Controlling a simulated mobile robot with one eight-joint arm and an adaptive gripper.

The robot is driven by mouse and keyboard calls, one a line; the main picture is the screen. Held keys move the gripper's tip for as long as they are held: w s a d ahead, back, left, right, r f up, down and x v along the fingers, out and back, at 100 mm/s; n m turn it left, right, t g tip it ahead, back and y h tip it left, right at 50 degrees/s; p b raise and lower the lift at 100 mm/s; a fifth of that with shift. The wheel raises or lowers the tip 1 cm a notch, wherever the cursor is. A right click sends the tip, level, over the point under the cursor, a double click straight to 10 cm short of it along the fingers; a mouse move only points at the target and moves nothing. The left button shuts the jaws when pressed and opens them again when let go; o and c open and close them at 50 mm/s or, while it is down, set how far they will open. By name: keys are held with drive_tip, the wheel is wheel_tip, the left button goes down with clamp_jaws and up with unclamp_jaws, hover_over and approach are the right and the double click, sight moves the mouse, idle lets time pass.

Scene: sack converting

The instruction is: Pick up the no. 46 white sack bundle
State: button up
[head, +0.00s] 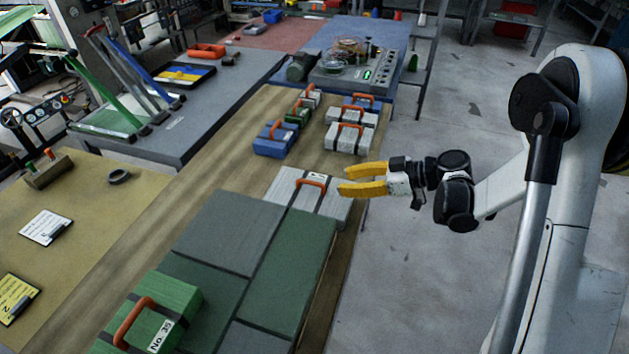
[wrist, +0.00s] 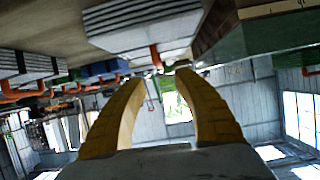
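My gripper (head: 343,181), with yellow fingers, is open and empty at the right edge of the wooden table. A white sack bundle (head: 331,207) with an orange handle and dark straps lies just left of the fingertips. Its label is too small to read, so I cannot tell if it is no. 46. Two more white bundles, (head: 342,141) and (head: 357,117), lie farther back. In the wrist view the open fingers (wrist: 161,77) point towards a white bundle (wrist: 130,38) with an orange handle, at the top of the upside-down picture. No bundle is between the fingers.
Blue bundles (head: 272,143) and a small green one lie at the table's back. Grey and green stacks (head: 285,265) fill its front, with a labelled green bundle (head: 178,293) on top. A machine (head: 360,75) stands behind. The floor (head: 430,110) at right is clear.

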sight(310, 181)
drive_tip(key=shift+w+f, duration=0.35)
drive_tip(key=b+x, duration=0.1)
drive_tip(key=x, duration=0.4)
drive_tip(key=shift+s+r, duration=0.1)
drive_tip(key=shift+s, duration=0.1)
drive_tip(key=b+x, duration=0.1)
drive_tip(key=x, duration=0.1)
drive_tip(key=b+x, duration=0.1)
drive_tip(key=x, duration=0.1)
drive_tip(key=b+x, duration=0.1)
drive_tip(key=x, duration=0.1)
drive_tip(key=shift+w+r, duration=0.15)
drive_tip(key=shift+r, duration=0.35)
clamp_jaws()
